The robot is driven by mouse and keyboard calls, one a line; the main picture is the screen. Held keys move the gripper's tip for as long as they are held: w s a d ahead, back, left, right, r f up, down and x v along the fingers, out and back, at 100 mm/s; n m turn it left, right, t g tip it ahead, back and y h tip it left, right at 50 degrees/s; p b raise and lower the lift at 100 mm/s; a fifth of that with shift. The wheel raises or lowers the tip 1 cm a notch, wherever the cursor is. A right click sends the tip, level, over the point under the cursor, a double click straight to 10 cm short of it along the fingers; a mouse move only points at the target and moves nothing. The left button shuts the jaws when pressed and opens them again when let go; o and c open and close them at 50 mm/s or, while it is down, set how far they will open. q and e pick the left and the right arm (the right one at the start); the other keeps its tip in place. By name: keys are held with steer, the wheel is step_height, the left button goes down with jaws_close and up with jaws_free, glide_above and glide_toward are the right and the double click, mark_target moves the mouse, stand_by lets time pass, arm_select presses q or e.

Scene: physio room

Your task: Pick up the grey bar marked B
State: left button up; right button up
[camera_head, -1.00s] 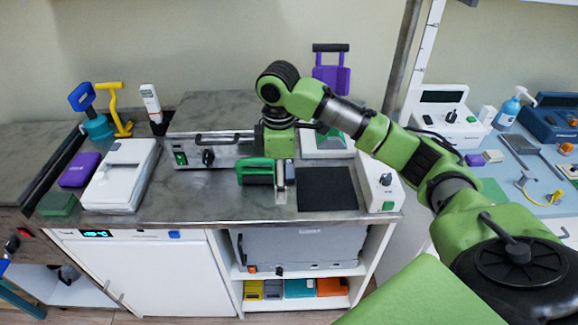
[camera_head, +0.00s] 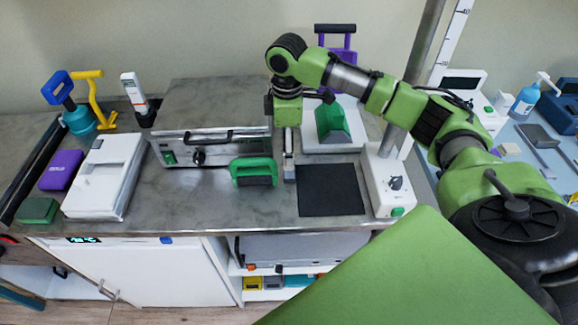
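I cannot make out a bar with a readable B mark. A flat dark grey bar-like piece (camera_head: 540,135) lies on the blue bench at the right, far from my gripper; no letter shows on it. My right gripper (camera_head: 289,175) points down at the worktop, just right of a green handle with a dark bar-shaped underside (camera_head: 253,172) and left of a black mat (camera_head: 331,190). I see its fingers nearly edge-on, so whether they are open or hold something is unclear. My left gripper is out of view.
A steel appliance (camera_head: 212,146) stands behind the green handle. A white device (camera_head: 389,180) borders the mat, and a white tray with a green wedge (camera_head: 332,124) stands behind it. A white box (camera_head: 103,177) and purple block (camera_head: 61,169) are at left.

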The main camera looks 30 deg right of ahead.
steer(key=shift+f, duration=0.55)
steer(key=shift+w+d+f, duration=0.1)
steer(key=shift+w+f, duration=0.05)
steer(key=shift+f, duration=0.45)
steer(key=f, duration=0.1)
steer(key=f+p, duration=0.1)
steer(key=f, duration=0.1)
steer(key=shift+s+d+f, duration=0.1)
steer(key=shift+s+f, duration=0.15)
steer(key=shift+s, duration=0.05)
steer(key=shift+w+f+p, duration=0.1)
steer(key=shift+f+p, duration=0.2)
steer(key=shift+f, duration=0.3)
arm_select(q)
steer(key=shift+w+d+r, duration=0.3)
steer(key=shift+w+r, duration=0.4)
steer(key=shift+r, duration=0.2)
arm_select(e)
steer(key=c, duration=0.9)
